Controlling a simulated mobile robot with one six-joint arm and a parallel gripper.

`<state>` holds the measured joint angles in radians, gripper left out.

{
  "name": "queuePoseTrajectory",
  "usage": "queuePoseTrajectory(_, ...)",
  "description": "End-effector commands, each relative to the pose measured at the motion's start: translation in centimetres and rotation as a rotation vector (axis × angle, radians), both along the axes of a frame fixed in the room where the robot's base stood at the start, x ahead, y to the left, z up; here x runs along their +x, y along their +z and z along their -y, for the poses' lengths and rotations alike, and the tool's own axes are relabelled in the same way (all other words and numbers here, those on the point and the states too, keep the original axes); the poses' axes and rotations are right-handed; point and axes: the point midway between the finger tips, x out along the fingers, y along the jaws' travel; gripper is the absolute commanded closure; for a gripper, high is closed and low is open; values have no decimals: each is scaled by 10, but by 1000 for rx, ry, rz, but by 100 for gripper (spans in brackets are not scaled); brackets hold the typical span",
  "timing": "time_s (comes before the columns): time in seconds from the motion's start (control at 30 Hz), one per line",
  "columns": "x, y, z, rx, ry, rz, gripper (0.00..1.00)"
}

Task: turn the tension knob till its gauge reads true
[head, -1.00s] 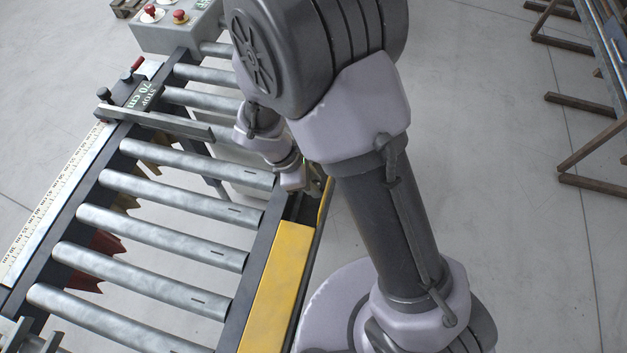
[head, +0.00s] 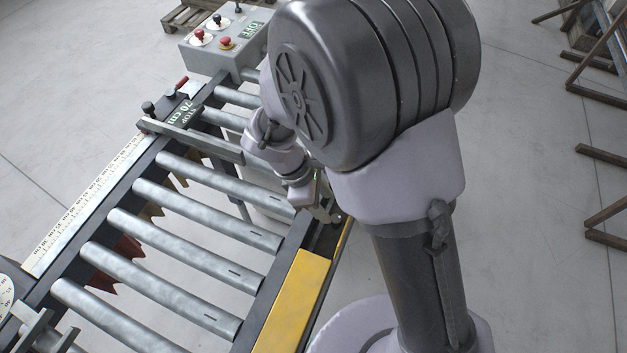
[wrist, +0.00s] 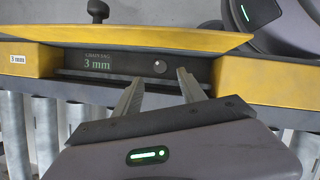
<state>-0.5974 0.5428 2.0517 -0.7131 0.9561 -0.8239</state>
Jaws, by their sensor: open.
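In the wrist view, a dark panel (wrist: 125,63) marked "CHAIN SAG 3 mm" sits in a gap of the yellow side rail. A small round knob-like part (wrist: 160,66) is at its right, which I take for the tension knob. In the head view my gripper (head: 326,214) is small beside the yellow rail (head: 294,305).
Conveyor rollers (head: 190,255) lie left of the rail. A length scale (head: 85,205), a stop bar (head: 190,138) and a partly cut-off dial (head: 5,300) are along the far side. A grey control box (head: 222,50) stands at the back.

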Motion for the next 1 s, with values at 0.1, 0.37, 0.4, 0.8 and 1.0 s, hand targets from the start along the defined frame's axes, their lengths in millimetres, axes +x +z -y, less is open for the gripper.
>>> queuePoseTrajectory(0.1, 0, 42, -16, 3, 2, 4, 52)
queuePoseTrajectory(0.37, -1, 89, -37, 1, 0, 1, 52)
queuePoseTrajectory(0.4, -1, 92, -38, 1, 1, 1, 52)
queuePoseTrajectory(0.8, -2, 94, -39, 0, 0, -1, 52)
queuePoseTrajectory(1.0, -3, 100, -23, 65, -141, 52, 52)
